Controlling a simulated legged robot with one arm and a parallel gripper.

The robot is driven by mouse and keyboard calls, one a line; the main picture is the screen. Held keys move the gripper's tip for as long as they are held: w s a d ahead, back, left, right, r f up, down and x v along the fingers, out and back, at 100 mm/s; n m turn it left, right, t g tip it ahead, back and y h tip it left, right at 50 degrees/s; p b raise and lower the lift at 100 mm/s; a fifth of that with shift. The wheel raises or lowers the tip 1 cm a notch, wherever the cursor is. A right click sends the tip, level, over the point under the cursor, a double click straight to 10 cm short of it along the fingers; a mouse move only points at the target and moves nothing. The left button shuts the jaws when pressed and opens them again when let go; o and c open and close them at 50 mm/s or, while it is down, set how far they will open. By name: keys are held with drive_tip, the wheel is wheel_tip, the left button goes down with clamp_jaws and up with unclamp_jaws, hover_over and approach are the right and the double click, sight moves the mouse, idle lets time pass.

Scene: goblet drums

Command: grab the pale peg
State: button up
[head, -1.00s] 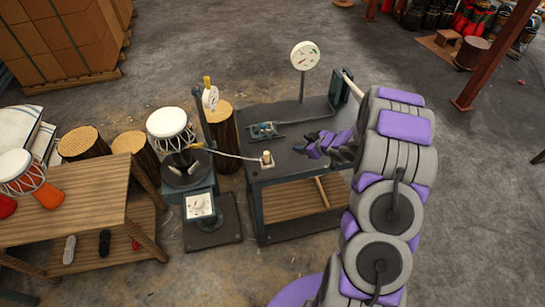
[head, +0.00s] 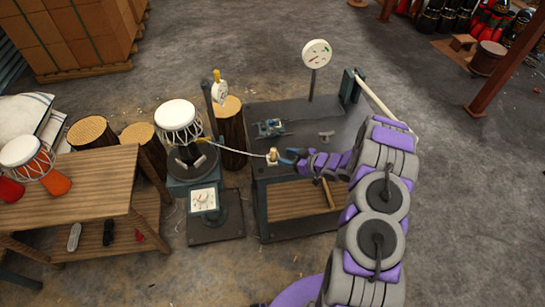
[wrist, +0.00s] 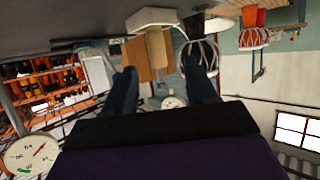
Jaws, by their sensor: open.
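The pale peg (head: 273,152) stands upright in a small light base at the front left corner of the dark workbench (head: 345,122). In the wrist view, which looks upside down, the peg (wrist: 156,47) hangs from a white block, ahead of and between my two dark fingers. My gripper (head: 284,157) is just right of the peg in the head view, low over the bench top. Its fingers also show in the wrist view (wrist: 163,80), spread apart with nothing held. Whether a fingertip touches the peg I cannot tell.
A pale cord (head: 236,151) runs from the white-topped drum (head: 178,116) on its stand to the peg. A small blue device (head: 270,128) and a grey T-shaped piece (head: 326,136) lie on the bench. A round dial (head: 317,54) stands at its back.

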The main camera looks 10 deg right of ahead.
sight(274, 155)
drive_tip(key=x, duration=0.4)
drive_tip(key=shift+w+d+f+b, duration=0.1)
drive_tip(key=shift+d+f+b, duration=0.05)
drive_tip(key=shift+d+b, duration=0.15)
drive_tip(key=shift+r+b+x, duration=0.2)
drive_tip(key=shift+b+x, duration=0.15)
drive_tip(key=shift+x, duration=1.1)
drive_tip(key=shift+r+b+x, duration=0.2)
drive_tip(key=shift+b+x, duration=0.15)
drive_tip(key=shift+x, duration=1.05)
drive_tip(key=shift+a, duration=0.15)
drive_tip(key=c, duration=1)
drive_tip(key=shift+c, duration=0.2)
